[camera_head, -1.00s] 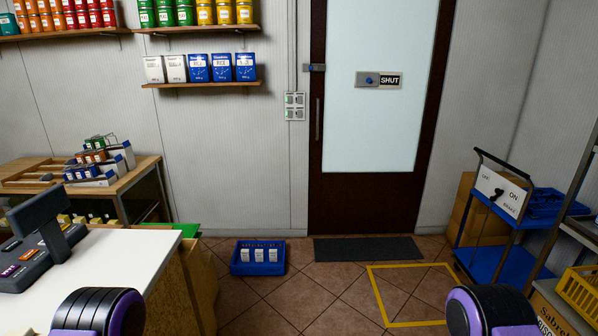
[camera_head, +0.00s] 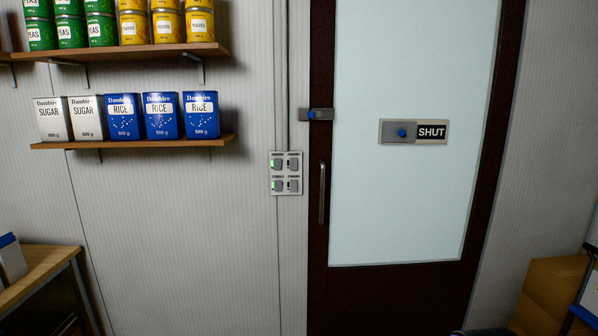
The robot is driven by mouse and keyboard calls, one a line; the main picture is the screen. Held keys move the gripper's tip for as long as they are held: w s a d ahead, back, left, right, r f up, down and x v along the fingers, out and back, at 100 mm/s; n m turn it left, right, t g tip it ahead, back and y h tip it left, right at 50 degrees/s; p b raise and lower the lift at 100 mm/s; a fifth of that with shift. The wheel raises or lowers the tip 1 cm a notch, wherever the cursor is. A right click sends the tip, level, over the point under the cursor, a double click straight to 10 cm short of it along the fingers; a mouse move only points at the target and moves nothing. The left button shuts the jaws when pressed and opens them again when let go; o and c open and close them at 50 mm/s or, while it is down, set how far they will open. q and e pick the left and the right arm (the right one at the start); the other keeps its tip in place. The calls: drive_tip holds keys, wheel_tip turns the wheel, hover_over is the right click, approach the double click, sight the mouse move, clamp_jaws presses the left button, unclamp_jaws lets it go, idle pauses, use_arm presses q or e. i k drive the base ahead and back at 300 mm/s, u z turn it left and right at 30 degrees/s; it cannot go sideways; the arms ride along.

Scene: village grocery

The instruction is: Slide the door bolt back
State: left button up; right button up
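The door (camera_head: 400,215) is dark-framed with a pale frosted pane, and it stands closed. A sign plate (camera_head: 413,132) on the pane has a blue knob and reads SHUT. Neither of my grippers shows in the view.
A switch panel (camera_head: 286,173) with several switches, some lit green, is on the wall left of the door. A shelf (camera_head: 135,143) holds sugar and rice packs, with cans above. A wooden table (camera_head: 35,275) is at lower left; a cardboard box (camera_head: 552,292) is at lower right.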

sight(311, 114)
drive_tip(key=i, duration=1.1)
drive_tip(key=u, duration=1.35)
drive_tip(key=i, duration=1)
drive_tip(key=z, duration=0.3)
